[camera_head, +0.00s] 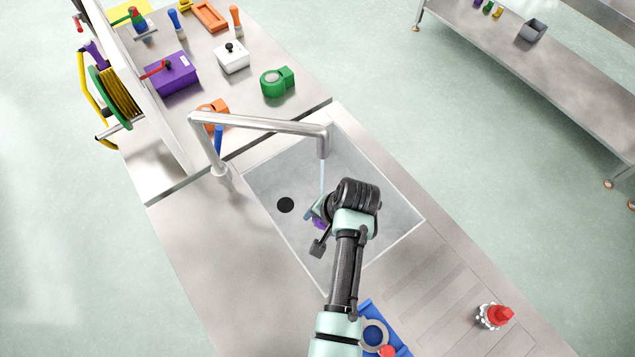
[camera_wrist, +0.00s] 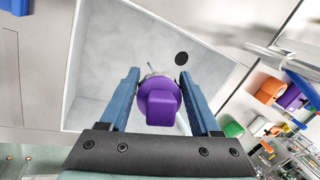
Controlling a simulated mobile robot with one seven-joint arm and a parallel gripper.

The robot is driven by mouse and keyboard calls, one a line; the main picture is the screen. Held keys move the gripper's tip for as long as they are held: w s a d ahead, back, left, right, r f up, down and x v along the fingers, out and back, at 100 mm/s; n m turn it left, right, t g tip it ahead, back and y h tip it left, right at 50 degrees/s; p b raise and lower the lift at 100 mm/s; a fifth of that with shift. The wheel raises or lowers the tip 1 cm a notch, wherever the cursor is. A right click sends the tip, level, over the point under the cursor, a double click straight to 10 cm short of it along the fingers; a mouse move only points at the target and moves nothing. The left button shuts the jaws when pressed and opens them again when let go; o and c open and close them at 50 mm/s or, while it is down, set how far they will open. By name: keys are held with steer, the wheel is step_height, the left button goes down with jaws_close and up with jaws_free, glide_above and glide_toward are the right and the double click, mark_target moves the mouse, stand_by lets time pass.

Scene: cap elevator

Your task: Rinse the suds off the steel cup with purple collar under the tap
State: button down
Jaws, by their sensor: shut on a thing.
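My gripper (camera_head: 318,213) is over the sink basin (camera_head: 385,225), below the end of the tap (camera_head: 323,140). A pale blue water stream (camera_head: 322,178) falls from the tap toward the gripper. In the wrist view my gripper (camera_wrist: 160,78) has its blue fingers on either side of the steel cup with purple collar (camera_wrist: 158,105) and is shut on it. The purple part faces the wrist camera and hides most of the steel. In the head view only a little of the purple (camera_head: 319,224) shows. A whitish patch edges the steel; I cannot tell whether it is suds.
A red-topped item with white suds around it (camera_head: 496,316) stands on the ribbed drainboard at right. A blue tray (camera_head: 398,341) lies beside my arm. The dark drain (camera_head: 285,205) is left of the gripper. Purple (camera_head: 172,74), white (camera_head: 231,57) and green (camera_head: 277,82) items stand behind the tap.

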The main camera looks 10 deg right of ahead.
steer(key=shift+s+a+r+p, duration=0.1)
steer(key=shift+s+r+p, duration=0.45)
steer(key=shift+r+p, duration=0.3)
steer(key=shift+s+a+r, duration=0.15)
steer(key=shift+s+r, duration=0.4)
steer(key=shift+s, duration=0.35)
steer(key=shift+s+a+r, duration=0.1)
steer(key=shift+s+r, duration=0.45)
steer(key=shift+s, duration=0.35)
steer(key=shift+f, duration=0.1)
